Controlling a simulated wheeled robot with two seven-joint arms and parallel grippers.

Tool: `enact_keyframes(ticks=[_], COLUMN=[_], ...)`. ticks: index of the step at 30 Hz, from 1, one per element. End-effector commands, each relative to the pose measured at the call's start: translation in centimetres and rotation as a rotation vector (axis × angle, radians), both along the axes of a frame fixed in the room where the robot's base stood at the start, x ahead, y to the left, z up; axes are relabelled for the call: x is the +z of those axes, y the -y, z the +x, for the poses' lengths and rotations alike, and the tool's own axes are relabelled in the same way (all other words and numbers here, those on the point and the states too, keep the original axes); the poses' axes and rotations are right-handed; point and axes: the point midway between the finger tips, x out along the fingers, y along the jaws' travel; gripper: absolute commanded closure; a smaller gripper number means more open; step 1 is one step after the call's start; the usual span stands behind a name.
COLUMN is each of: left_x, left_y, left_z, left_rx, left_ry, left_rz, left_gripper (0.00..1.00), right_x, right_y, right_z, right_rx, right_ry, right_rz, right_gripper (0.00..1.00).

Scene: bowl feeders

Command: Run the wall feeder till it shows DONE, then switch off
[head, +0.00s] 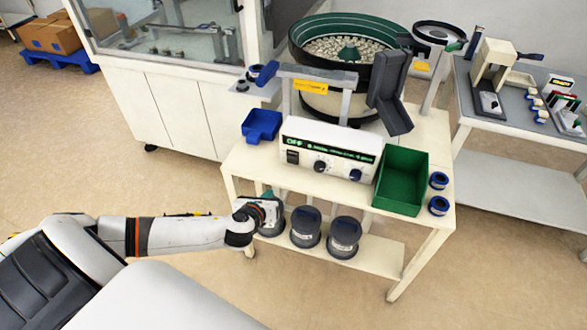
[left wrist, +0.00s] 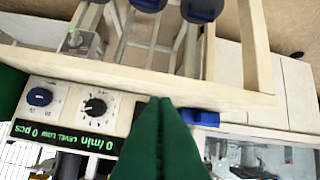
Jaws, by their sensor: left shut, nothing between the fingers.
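A bowl feeder (head: 347,70) with a green rim and many pale pieces inside stands on a cream cart. Its white control box (head: 330,150) faces me; the green display (head: 325,153) starts with OFF. A switch (head: 292,157) is at the left, a black dial (head: 319,166) in the middle, a blue knob (head: 355,174) at the right. The left wrist view shows the display (left wrist: 70,130) upside down, reading 0/min, LEVEL LOW, 0 pcs. My left gripper (head: 270,208) is shut and empty, below and in front of the box; its green fingers (left wrist: 160,105) hide the switch area. My right gripper is out of view.
A green bin (head: 402,182) stands right of the box, a blue tray (head: 262,125) left of it. A grey chute (head: 388,95) hangs above the bin. Dark lidded pots (head: 306,228) stand on the lower shelf. The cart's front edge lies near my gripper. Floor is free in front.

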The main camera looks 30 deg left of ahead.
Motion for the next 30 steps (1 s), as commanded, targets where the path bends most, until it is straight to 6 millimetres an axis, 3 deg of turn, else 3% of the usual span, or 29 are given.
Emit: enact_keyframes(ticks=[3,9,20,30], left_x=[2.5,3.8,3.6,1.0], left_y=[0.6,0.9,0.8,-0.5], left_z=[0.0,0.0,0.4,5.8], left_rx=[-0.078,-0.115,-0.113,-0.110], left_ry=[0.026,0.037,0.037,0.039], left_rz=[0.117,0.179,0.175,0.175], left_gripper=[1.00,1.00,1.00,1.00], right_x=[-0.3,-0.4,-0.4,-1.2], right_y=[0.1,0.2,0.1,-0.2], right_z=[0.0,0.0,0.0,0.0], right_rx=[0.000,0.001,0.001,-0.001], right_ry=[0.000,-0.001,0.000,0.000], right_rz=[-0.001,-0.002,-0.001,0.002], right_gripper=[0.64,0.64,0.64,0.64])
